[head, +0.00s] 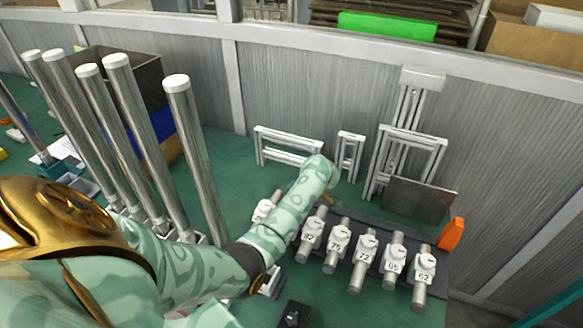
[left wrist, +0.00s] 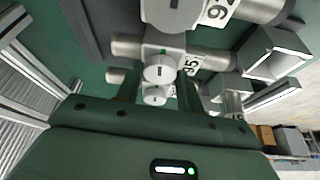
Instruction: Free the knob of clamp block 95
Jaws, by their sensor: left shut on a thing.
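Clamp block 95 (left wrist: 170,43) shows in the left wrist view, its number plate beside a round white knob (left wrist: 160,70) and a metal rod running through it. In the head view, block 95 (head: 263,209) is partly hidden behind my left arm. My left gripper (left wrist: 158,88) has its dark green fingers on either side of the white knob and is shut on it. The slot marks on the knob face show. In the head view the gripper's fingers are hidden behind the arm. My right gripper is not in view.
Block 92 (head: 311,234) is close beside block 95, and several more numbered blocks (head: 364,248) follow to the right. An orange piece (head: 452,234) stands at the row's right end. White frames (head: 405,160) stand behind; tall metal columns (head: 195,150) rise at the left.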

